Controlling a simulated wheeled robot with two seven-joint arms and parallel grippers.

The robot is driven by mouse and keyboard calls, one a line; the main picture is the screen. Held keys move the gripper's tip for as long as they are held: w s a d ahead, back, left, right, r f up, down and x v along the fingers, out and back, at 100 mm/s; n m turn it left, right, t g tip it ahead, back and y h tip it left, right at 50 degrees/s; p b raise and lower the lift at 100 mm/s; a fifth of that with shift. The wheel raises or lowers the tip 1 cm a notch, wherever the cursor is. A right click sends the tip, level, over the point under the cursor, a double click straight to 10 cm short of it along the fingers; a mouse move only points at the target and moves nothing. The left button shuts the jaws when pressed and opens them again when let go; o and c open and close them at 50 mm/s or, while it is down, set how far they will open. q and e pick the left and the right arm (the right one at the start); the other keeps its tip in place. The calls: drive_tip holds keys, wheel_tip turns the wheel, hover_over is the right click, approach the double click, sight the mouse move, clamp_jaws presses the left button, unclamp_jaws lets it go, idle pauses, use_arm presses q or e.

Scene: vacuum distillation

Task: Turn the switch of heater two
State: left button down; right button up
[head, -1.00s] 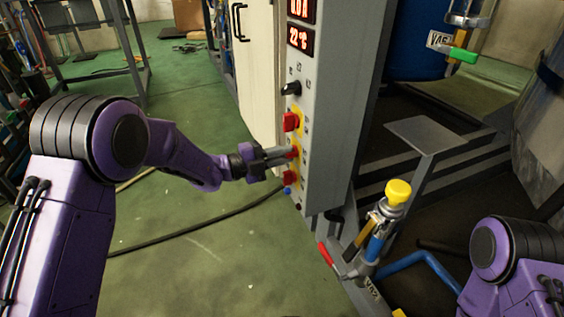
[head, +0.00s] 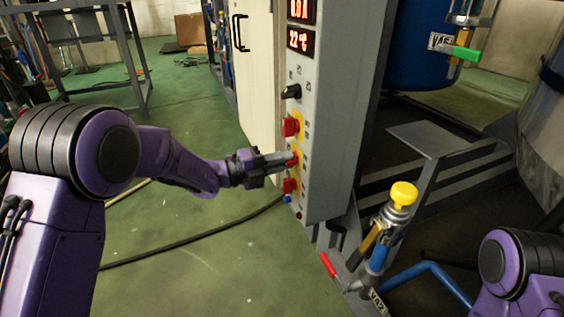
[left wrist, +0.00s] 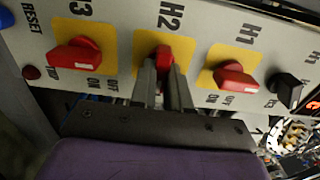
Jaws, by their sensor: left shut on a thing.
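The heater two switch is the red knob on a yellow plate marked H2 in the left wrist view (left wrist: 163,54). It also shows in the head view (head: 296,155), mostly hidden by the fingers. My left gripper (left wrist: 164,75) has its two fingers on either side of this knob and is shut on it; it also shows in the head view (head: 288,160). The knob's handle lies in line with the fingers, while the H1 knob (left wrist: 232,77) and H3 knob (left wrist: 74,55) lie more sideways. My right gripper is not in view.
The grey control panel (head: 325,135) carries a black knob (head: 291,92) above the red ones and lit displays at the top. A yellow-capped valve (head: 403,194) and a metal frame stand to the right.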

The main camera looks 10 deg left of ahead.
use_arm(q)
drive_tip(key=c, duration=1.1)
unclamp_jaws()
drive_tip(key=shift+a, duration=0.1)
drive_tip(key=p+v, duration=0.2)
drive_tip(key=v, duration=0.8)
drive_tip(key=shift+s+a+p, duration=0.2)
drive_tip(key=shift+s+p, duration=0.05)
drive_tip(key=shift+p, duration=0.05)
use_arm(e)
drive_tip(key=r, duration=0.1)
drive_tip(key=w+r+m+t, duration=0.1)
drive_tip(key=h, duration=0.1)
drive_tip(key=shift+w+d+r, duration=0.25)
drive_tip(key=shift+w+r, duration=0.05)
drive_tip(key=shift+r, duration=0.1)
